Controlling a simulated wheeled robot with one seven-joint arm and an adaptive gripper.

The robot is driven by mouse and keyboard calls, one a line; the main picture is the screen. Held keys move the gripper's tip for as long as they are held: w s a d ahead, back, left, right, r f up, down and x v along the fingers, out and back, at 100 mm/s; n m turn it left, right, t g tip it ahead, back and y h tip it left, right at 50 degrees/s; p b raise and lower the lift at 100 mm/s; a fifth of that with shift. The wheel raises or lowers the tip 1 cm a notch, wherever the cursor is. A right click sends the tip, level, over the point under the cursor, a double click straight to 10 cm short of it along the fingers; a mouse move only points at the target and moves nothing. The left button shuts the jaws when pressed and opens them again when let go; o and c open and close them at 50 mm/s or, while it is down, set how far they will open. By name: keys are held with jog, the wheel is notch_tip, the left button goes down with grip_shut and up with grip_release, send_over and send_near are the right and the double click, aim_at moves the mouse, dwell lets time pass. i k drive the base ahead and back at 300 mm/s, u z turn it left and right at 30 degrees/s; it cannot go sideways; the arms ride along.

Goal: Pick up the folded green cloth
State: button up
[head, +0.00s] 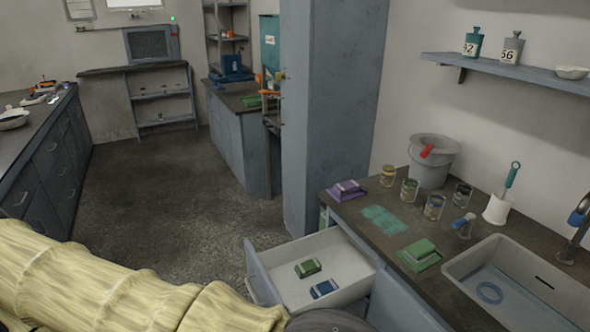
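A folded green cloth (420,254) lies flat on the dark counter, just left of the sink. A smaller green item (308,268) lies in the open drawer, with a blue item (324,288) beside it; I cannot tell whether these are cloths or sponges. A folded purple cloth (346,190) lies at the counter's far left end. My arm, in a pale yellow sleeve, crosses the lower left, with a dark rounded part at the bottom edge. My gripper's fingers do not show.
The drawer (354,265) stands pulled out below the counter. A teal patch (384,220) marks the counter. Several cans, a grey bucket (432,160) and a brush holder (497,208) stand behind. The sink (520,270) is at right. The floor beyond is clear.

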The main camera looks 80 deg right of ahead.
aim_at(311, 267)
jog(key=k, duration=0.65)
jog(key=z, duration=1.65)
